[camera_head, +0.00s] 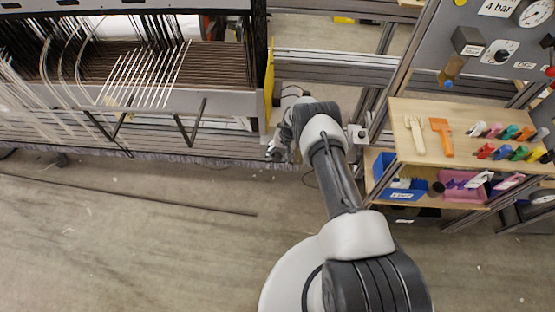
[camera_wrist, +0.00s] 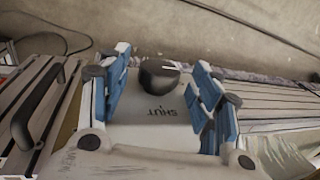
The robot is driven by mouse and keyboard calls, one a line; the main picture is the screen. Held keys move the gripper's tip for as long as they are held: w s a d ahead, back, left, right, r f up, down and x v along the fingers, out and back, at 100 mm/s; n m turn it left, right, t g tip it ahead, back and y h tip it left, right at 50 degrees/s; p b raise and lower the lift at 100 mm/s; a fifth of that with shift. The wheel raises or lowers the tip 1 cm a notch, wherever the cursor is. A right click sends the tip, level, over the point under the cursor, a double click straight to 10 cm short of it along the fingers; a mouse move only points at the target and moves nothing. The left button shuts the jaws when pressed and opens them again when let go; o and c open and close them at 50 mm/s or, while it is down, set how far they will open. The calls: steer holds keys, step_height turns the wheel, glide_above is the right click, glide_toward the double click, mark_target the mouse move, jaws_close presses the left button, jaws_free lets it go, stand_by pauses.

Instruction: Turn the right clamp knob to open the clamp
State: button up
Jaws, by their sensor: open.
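In the wrist view a round dark knob (camera_wrist: 158,76) shows on a pale plate (camera_wrist: 150,112) marked "SHUT", which appears upside down. My gripper (camera_wrist: 161,68) is open, with one blue-padded finger on each side of the knob. Gaps show between the knob and both fingers, and the jaws hold nothing. In the head view my gripper (camera_head: 277,151) is small and low beside the right end of the loom (camera_head: 215,101). The knob cannot be made out there, as my arm and gripper crowd that spot.
A black handle (camera_wrist: 40,108) on grey profiles lies left of my gripper in the wrist view. In the head view a yellow panel (camera_head: 269,85) stands at the loom's end. A wooden shelf (camera_head: 405,141) with tools and a blue bin (camera_head: 407,190) is right of my arm. Open floor lies in front.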

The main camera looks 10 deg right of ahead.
steer(key=shift+x, duration=0.8)
steer(key=shift+c, duration=0.3)
steer(key=c, duration=1)
